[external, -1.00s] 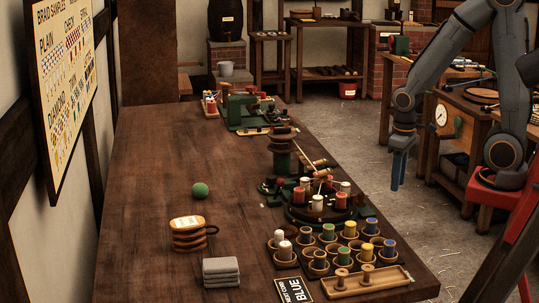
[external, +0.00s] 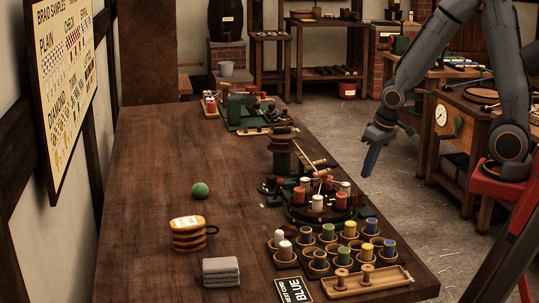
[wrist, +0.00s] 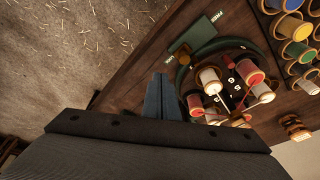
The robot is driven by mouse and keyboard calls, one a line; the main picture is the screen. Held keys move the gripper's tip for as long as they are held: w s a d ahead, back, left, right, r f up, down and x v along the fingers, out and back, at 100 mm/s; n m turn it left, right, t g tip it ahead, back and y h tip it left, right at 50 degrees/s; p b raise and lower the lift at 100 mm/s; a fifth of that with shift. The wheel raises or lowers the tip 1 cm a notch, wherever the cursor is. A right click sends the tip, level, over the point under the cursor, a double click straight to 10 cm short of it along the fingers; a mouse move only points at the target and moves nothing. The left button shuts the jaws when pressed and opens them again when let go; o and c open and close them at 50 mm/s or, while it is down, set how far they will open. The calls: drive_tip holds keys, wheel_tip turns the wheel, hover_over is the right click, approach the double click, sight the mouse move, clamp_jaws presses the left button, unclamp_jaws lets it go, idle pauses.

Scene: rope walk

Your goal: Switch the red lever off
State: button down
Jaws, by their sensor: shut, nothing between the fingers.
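I cannot pick out the red lever for certain in either view. The braiding machine (external: 322,212) stands on the bench's right edge, its ring carrying red and white bobbins. In the wrist view the same machine (wrist: 262,52) shows at the upper right, with a green lettered plate (wrist: 194,34) on its near side. My gripper (external: 367,172) is shut and empty, in the air right of the machine and above its ring, fingers pointing down and slightly left. In the wrist view the closed blue fingertips (wrist: 161,82) appear left of the bobbins, apparently apart from them.
Wooden cups of coloured spools (external: 345,247) and a wooden tray (external: 367,282) stand at the bench's front right. A green ball (external: 200,190) and a grey stack (external: 221,270) lie left. Another green machine (external: 248,108) is at the back. Open floor lies right of the bench.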

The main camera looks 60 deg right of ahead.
drive_tip(key=w+a+r+m+t+y+p, duration=0.2)
drive_tip(key=w+a+r+m+t+p, duration=0.1)
drive_tip(key=w+a, duration=0.7)
wheel_tip(320, 180, up, 2)
drive_tip(key=w+t, duration=0.1)
drive_tip(key=w, duration=0.1)
drive_tip(key=shift+w+y+p, duration=0.3)
drive_tip(key=shift+p, duration=0.1)
drive_tip(key=p, duration=0.1)
approach(278, 190)
drive_tip(key=shift+w+d+f, duration=0.3)
drive_tip(key=shift+w+f, duration=0.05)
drive_tip(key=shift+f, duration=0.3)
drive_tip(key=shift+w+d+f, duration=0.3)
drive_tip(key=shift+w+f, duration=0.1)
drive_tip(key=shift+f, duration=0.25)
drive_tip(key=shift+w+d+f, duration=0.35)
drive_tip(key=shift+f, duration=0.3)
